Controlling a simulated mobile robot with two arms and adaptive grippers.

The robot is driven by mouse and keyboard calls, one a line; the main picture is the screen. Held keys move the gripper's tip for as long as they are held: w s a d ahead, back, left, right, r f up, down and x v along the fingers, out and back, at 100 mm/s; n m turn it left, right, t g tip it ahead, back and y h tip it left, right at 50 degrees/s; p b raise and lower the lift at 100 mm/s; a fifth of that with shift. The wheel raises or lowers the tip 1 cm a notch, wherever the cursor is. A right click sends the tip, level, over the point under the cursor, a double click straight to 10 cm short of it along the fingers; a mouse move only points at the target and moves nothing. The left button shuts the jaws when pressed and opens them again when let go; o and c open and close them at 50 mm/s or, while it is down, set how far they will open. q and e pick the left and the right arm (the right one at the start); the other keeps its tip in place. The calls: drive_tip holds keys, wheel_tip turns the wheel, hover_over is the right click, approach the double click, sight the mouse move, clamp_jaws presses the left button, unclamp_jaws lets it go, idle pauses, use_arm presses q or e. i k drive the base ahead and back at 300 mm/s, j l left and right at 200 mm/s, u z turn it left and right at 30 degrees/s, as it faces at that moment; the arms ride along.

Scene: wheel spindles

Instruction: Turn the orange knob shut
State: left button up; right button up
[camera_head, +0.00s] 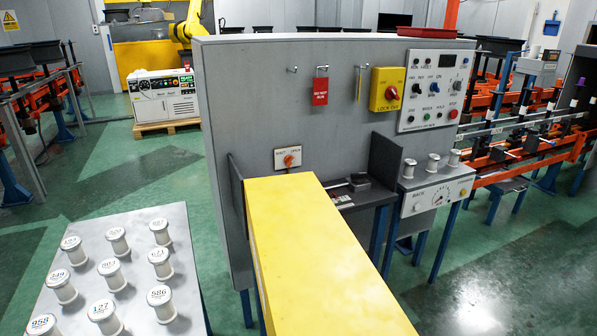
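The orange knob (289,160) sits on a small pale plate (281,158) low on the grey upright panel (240,110). The plate has small lettering along its top, too small to read surely. Which way the knob points cannot be told at this size. A long yellow block (310,255) runs from the bottom of the picture up to just below the plate. Neither my left nor my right gripper is in view, and nothing touches the knob.
A yellow lockout box (387,89), a red tag (320,90) and a control panel (433,90) are on the grey panel. Numbered white spools stand on a table (95,240) at left. A small bench (440,180) with white spools stands right.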

sight(289, 159)
drive_tip(key=l+u, duration=0.25)
drive_tip(key=l, duration=0.35)
drive_tip(key=l+u, duration=0.25)
drive_tip(key=l, duration=0.3)
drive_tip(key=l+u, duration=0.2)
drive_tip(key=l, duration=0.4)
drive_tip(key=k+l+u, duration=0.25)
drive_tip(key=l, duration=0.3)
drive_tip(key=i+l+u, duration=0.2)
drive_tip(key=l+u, duration=0.15)
drive_tip(key=l, duration=0.25)
drive_tip(key=i+l+u, duration=0.2)
drive_tip(key=l, duration=0.15)
drive_tip(key=l+u, duration=0.15)
drive_tip(key=l, duration=0.2)
drive_tip(key=i, duration=0.05)
